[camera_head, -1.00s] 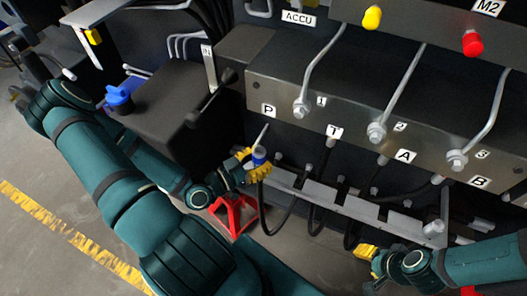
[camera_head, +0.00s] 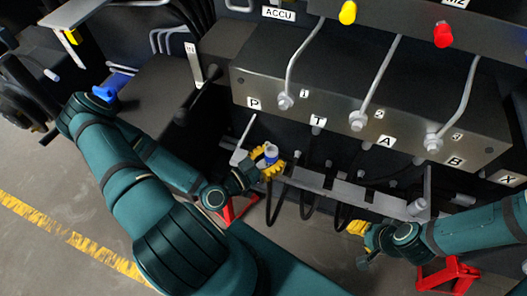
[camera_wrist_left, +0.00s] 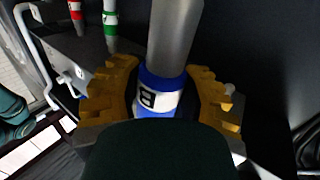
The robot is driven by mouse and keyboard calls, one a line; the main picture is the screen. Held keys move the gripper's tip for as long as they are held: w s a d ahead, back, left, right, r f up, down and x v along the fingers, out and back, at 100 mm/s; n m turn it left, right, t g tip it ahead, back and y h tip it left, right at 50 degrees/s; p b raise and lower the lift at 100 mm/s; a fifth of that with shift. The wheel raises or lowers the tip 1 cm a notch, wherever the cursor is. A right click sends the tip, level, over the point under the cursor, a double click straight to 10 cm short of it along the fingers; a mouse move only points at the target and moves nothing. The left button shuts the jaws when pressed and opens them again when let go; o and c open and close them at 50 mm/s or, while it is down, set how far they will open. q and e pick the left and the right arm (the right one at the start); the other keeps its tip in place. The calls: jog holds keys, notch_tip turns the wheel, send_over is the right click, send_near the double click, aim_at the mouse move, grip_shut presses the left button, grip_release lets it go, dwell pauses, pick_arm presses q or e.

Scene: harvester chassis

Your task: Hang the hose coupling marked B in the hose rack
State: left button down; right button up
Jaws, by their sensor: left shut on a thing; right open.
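My left gripper (camera_head: 270,163) is shut on the coupling marked B (camera_wrist_left: 155,95), a grey tube with a blue band and a white B label. In the left wrist view its yellow fingers (camera_wrist_left: 155,103) are on both sides of the band. The hose rack (camera_head: 378,199) is a grey slotted rail below the valve block. The coupling is at the rail's left part; I cannot tell whether it sits in a slot. My right gripper (camera_head: 357,230) is open in front of the rail's right part.
The valve block (camera_head: 280,75) with ports P, T, A and B overhangs the rail. Black hoses (camera_head: 305,203) loop below it. Red-banded (camera_wrist_left: 76,12) and green-banded (camera_wrist_left: 110,18) couplings show in the left wrist view. Red stands (camera_head: 448,274) are on the floor.

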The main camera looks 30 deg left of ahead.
pick_arm(q)
jog(key=w+d+p, duration=0.4)
jog(key=d, duration=1.4)
jog(key=shift+w, duration=0.2)
pick_arm(e)
jog(key=r, duration=0.1)
jog(key=w+r, duration=0.1)
jog(key=r, duration=0.2)
jog(key=shift+w+d+r, duration=0.15)
jog(key=shift+w+r, duration=0.1)
jog(key=shift+r, duration=0.1)
pick_arm(q)
jog(key=shift+f, duration=0.1)
notch_tip(320, 180, down, 2)
jog(key=shift+f+b, duration=0.1)
jog(key=shift+b, duration=0.4)
pick_arm(e)
jog(key=shift+f, duration=0.75)
